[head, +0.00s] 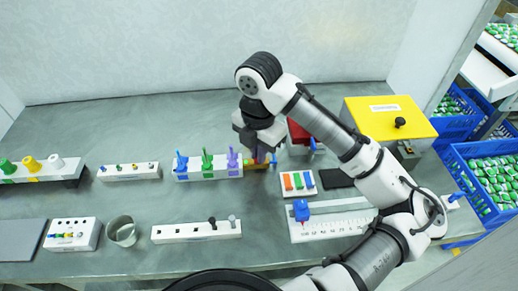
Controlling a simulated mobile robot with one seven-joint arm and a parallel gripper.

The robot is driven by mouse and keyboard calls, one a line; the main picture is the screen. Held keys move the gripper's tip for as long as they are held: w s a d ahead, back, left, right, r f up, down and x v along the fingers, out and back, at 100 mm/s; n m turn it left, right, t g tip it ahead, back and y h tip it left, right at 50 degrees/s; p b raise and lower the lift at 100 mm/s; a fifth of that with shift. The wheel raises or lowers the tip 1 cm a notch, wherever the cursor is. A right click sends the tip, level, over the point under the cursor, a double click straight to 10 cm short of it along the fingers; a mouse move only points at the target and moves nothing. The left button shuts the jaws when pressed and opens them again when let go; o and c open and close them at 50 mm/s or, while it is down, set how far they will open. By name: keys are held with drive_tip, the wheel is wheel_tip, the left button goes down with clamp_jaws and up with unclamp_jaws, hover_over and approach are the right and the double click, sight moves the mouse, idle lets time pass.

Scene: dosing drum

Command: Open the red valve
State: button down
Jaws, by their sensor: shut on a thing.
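My gripper (262,154) points down just right of the purple valve on the white valve block, in the middle of the bench. It is shut on a small red part, which looks like the red valve's handle. My gripper and wrist cover most of it, so how far it is turned cannot be told. A small yellow and orange piece (250,165) shows under the fingers. The white block (208,174) carries a blue valve (181,162), a green valve (207,160) and a purple valve (232,160), all upright.
A red box (298,131) stands behind my arm, close to the gripper's right. A yellow-topped box (391,117) with a black knob is farther right. A tray with coloured bars (298,184) and a white ruled rail (335,226) lie in front. The bench behind the block is clear.

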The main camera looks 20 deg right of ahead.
idle(0.4)
drive_tip(key=c, duration=1.6)
unclamp_jaws()
drive_tip(key=shift+r, duration=0.15)
wheel_tip(320, 180, up, 14)
drive_tip(key=shift+f, duration=0.2)
